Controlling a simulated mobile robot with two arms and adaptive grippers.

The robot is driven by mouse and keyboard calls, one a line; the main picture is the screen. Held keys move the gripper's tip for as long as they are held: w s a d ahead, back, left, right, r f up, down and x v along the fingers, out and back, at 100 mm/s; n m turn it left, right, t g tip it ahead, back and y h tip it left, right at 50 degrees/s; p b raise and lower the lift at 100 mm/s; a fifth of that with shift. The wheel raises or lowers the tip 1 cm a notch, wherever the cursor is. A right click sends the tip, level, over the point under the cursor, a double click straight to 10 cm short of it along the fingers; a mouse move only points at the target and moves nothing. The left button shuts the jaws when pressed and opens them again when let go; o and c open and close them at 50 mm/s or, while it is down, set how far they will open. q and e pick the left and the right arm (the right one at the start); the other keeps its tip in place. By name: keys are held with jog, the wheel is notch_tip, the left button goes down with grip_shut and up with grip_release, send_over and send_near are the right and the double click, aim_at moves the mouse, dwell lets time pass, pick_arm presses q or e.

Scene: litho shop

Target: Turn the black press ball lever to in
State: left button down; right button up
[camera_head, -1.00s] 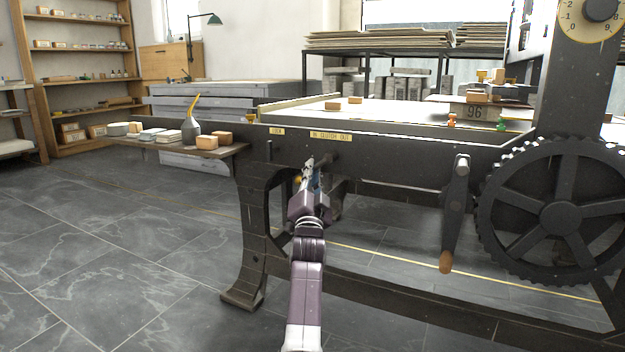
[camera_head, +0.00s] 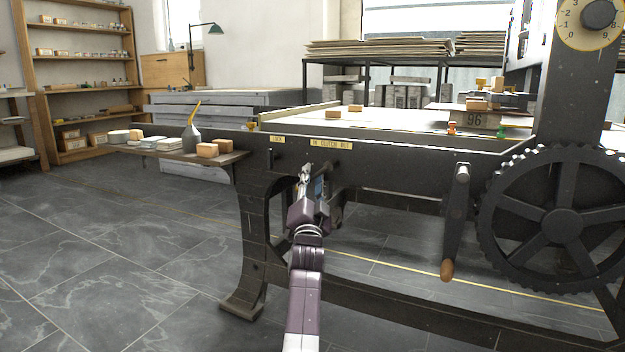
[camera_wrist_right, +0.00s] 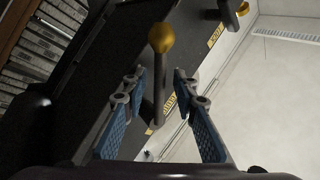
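The black press (camera_head: 400,170) stands across the head view, with a yellow clutch label reading IN and OUT (camera_head: 331,144) on its side rail. In the right wrist view the ball lever (camera_wrist_right: 159,90) is a dark shaft with a brass-coloured ball (camera_wrist_right: 162,38) at its end. My right gripper (camera_head: 311,178) is at the rail below the label; in the head view it hides most of the lever. In the wrist view its blue-padded fingers (camera_wrist_right: 158,88) are open, one on each side of the shaft. Contact with the shaft cannot be told. My left gripper is not in view.
A crank with a wooden handle (camera_head: 447,270) and a large gear wheel (camera_head: 567,229) are on the press to the right. A side shelf (camera_head: 190,156) with boxes and an oil can (camera_head: 190,130) juts out left. The floor (camera_head: 120,240) at left is clear.

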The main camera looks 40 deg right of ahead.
jog(key=v, duration=0.7)
jog(key=shift+s+a+f, duration=0.1)
jog(key=shift+a+f, duration=0.05)
dwell(0.3)
